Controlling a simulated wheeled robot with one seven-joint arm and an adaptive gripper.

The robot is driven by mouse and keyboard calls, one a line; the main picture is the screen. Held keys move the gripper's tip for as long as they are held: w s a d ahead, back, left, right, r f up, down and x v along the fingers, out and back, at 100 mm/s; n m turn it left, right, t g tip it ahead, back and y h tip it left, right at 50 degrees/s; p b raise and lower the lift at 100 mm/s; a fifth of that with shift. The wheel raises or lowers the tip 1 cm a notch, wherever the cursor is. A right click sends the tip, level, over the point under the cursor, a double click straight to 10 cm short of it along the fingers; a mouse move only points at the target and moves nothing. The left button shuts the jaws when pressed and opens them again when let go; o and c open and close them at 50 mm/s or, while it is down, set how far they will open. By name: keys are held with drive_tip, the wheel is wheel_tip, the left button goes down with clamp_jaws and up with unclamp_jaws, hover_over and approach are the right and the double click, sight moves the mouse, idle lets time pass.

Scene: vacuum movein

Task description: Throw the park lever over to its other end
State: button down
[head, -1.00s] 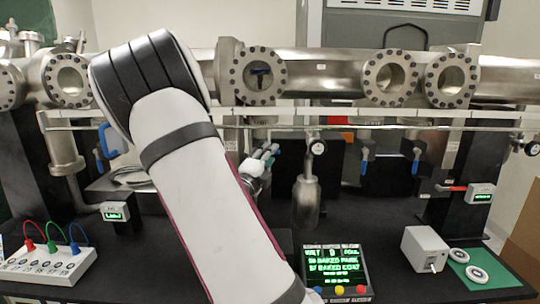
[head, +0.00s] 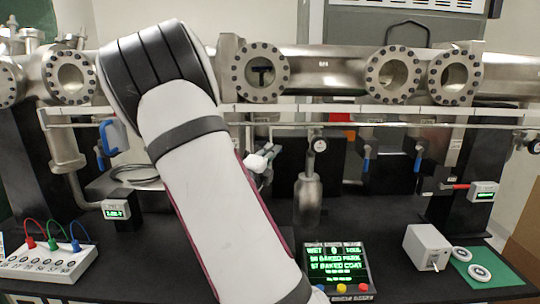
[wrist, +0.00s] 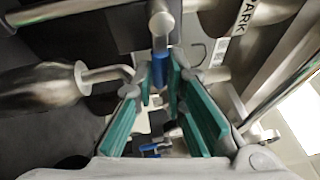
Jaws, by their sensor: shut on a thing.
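The park lever (wrist: 160,62) is a metal rod with a blue grip, in the upper middle of the wrist view. Part of a PARK label (wrist: 245,14) shows to its upper right. My gripper (wrist: 162,76) has teal-padded fingers, one on each side of the blue grip, and is shut on it. In the head view my gripper (head: 262,160) is small, at the rail below the round window (head: 262,73), partly behind my own arm. The lever cannot be made out there. A dark T-shaped piece shows inside the window.
A metal bottle-shaped part (head: 307,198) hangs right of my gripper, with a gauge (head: 320,145) above it. A lit display (head: 337,265) stands in front on the black bench. A white box (head: 427,247) stands at the right.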

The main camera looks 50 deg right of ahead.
drive_tip(key=f+m+y+b, duration=0.1)
drive_tip(key=m+b, duration=0.2)
drive_tip(key=b, duration=0.1)
drive_tip(key=w+a+f+m+y+b, duration=0.1)
drive_tip(key=m+y+b, duration=0.1)
drive_tip(key=m+b, duration=0.2)
drive_tip(key=w+a+f+m+y+b, duration=0.1)
drive_tip(key=m+y+b, duration=0.1)
drive_tip(key=m+b, duration=0.2)
drive_tip(key=shift+w+f+b, duration=0.2)
drive_tip(key=shift+f+b, duration=0.15)
drive_tip(key=shift+b, duration=0.75)
drive_tip(key=shift+a+m+y, duration=0.1)
drive_tip(key=shift+m+y, duration=0.2)
drive_tip(key=shift+y, duration=0.1)
drive_tip(key=c, duration=1.6)
unclamp_jaws()
drive_tip(key=shift+c, duration=0.2)
